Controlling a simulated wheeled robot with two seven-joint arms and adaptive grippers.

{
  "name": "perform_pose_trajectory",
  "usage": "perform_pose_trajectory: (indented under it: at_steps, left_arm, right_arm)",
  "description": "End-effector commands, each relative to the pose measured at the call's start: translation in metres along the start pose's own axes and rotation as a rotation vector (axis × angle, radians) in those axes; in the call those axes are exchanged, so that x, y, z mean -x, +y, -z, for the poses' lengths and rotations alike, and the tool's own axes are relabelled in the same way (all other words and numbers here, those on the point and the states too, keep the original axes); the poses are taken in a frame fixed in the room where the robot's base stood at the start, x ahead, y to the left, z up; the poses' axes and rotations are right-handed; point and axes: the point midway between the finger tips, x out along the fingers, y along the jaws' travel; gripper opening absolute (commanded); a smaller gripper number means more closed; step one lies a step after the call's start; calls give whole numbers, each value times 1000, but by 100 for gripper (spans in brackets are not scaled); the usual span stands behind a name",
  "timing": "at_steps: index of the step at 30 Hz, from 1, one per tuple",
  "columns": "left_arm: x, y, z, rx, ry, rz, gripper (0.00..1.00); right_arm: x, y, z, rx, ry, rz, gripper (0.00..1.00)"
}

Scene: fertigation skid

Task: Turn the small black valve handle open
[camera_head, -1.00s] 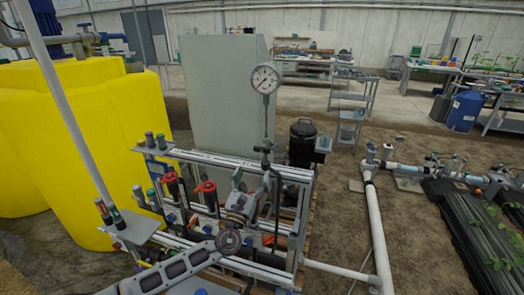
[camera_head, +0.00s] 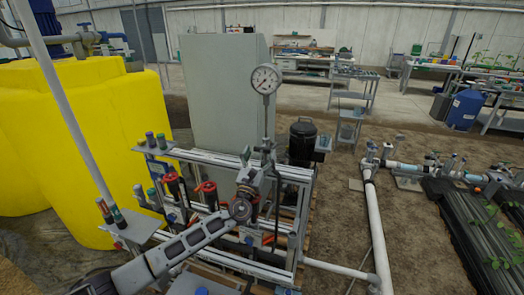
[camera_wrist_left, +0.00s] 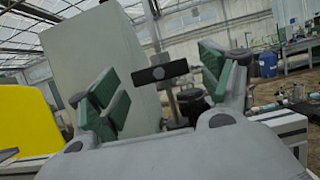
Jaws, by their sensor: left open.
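The small black valve handle (camera_head: 263,148) is on the thin riser below the round pressure gauge (camera_head: 265,79). In the left wrist view it is a short dark bar (camera_wrist_left: 160,72) on a grey stem, lying crosswise between the fingers. My left gripper (camera_head: 257,162) is open, with green-padded fingers, close below and around the handle in the head view. In the left wrist view the fingers of my left gripper (camera_wrist_left: 158,85) stand wide on either side of the handle, with visible gaps. My right gripper is not in view.
Red-handled valves (camera_head: 205,187) sit left of my gripper on the skid's aluminium frame (camera_head: 215,160). A grey cabinet (camera_head: 225,90) and a black cylindrical canister (camera_head: 302,143) stand behind. Yellow tanks (camera_head: 80,140) fill the left. Open soil floor lies right of the skid.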

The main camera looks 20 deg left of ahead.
Motion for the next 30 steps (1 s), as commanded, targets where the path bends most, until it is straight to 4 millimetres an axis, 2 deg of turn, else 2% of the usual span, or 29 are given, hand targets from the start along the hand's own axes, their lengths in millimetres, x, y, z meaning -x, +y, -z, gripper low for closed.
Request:
perform_pose_trajectory:
  at_steps: [9,21,30]
  left_arm:
    - [-22,0,0,0,-1,-1,79]
    - [-25,0,0,1,-1,0,79]
    - [-24,0,0,1,-1,0,41]
  right_arm:
    - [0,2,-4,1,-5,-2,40]
    - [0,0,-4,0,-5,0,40]
    - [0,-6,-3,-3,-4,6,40]
